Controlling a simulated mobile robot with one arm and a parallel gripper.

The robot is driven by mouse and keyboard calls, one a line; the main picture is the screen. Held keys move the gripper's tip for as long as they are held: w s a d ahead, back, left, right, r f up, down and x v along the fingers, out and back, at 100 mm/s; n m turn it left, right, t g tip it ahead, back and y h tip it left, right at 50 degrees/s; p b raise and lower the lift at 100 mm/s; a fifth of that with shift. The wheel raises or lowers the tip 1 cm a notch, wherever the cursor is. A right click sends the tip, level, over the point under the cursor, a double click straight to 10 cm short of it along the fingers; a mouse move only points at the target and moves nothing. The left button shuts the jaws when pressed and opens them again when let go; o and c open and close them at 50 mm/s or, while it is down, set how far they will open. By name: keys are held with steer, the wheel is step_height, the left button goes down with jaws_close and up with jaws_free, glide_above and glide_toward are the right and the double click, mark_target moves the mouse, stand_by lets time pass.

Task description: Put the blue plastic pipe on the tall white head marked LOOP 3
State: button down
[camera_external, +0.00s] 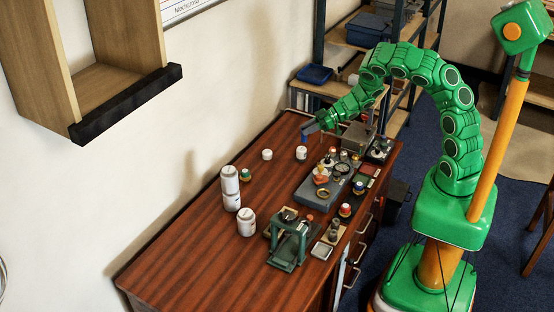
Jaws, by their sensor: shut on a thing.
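My gripper (308,130) is over the far end of the brown table, shut on a small dark blue piece (304,138) that looks like the blue plastic pipe. The blue piece is held above the table, pointing down, and most of it is hidden by the jaws. Several white cylinders stand on the table: a small one (267,154), another small one (301,152) nearly below the gripper, a taller one (230,179), one in front of it (231,202), and a wide one (246,225). Their markings are too small to read, so I cannot tell which is LOOP 3.
A grey tray (309,196) with small fittings lies right of the middle. A dark green press-like device (288,240) stands near the front. Small jars with coloured lids stand around it. A blue bin (314,74) sits on shelving behind. The table's left front is clear.

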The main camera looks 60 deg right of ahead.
steer(key=shift+w+f, duration=0.45)
steer(key=shift+f, duration=1.65)
steer(key=c, duration=0.9)
jaws_free()
steer(key=shift+f, duration=0.1)
steer(key=shift+s+d+r, duration=0.1)
steer(key=shift+d+r, duration=0.05)
steer(key=shift+r, duration=0.1)
steer(key=v, duration=1.1)
steer(key=shift+s+d, duration=0.25)
